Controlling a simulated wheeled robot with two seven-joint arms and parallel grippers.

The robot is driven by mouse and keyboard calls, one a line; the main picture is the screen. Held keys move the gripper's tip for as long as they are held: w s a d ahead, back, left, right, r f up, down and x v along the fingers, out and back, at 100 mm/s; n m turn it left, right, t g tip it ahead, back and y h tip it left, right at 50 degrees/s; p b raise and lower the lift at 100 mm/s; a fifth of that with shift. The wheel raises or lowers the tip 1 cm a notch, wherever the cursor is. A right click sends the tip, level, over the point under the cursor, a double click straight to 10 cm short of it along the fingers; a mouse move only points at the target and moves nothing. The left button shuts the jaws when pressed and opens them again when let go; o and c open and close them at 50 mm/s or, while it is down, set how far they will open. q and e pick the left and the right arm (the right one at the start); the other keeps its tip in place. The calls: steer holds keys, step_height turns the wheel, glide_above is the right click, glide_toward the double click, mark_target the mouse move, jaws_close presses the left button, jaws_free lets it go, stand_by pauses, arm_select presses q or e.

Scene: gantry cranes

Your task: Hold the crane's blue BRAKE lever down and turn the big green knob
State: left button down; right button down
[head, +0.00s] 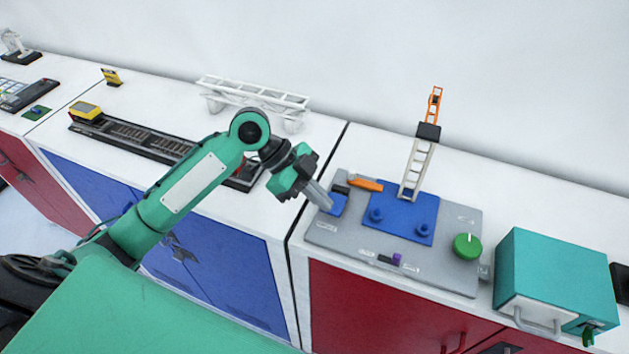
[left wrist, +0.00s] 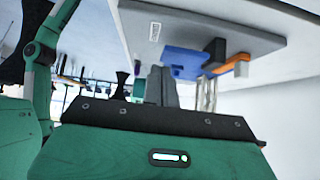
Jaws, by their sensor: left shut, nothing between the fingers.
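The crane's grey board (head: 330,238) carries a blue base (head: 400,228) with two blue knobs and a pale ladder mast (head: 415,165) with an orange top. The blue BRAKE lever (head: 339,205) is at the board's left end; it also shows in the left wrist view (left wrist: 184,62). My left gripper (head: 325,203) is shut and empty, its tips at the lever's left side; I cannot tell whether they touch it. The left wrist view shows its grey fingers (left wrist: 160,86) close to the lever. The big green knob (head: 467,246), with a white mark, is at the board's right. My right gripper is not in view.
An orange piece (head: 365,184) and a black block lie behind the lever. A small purple part (head: 397,259) is at the board's front. A teal box (head: 555,280) stands right of the board. A rail track (head: 130,137) and white gantry (head: 253,95) are on the left counter.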

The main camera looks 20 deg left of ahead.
arm_select(q)
steer(key=shift+f, duration=0.45)
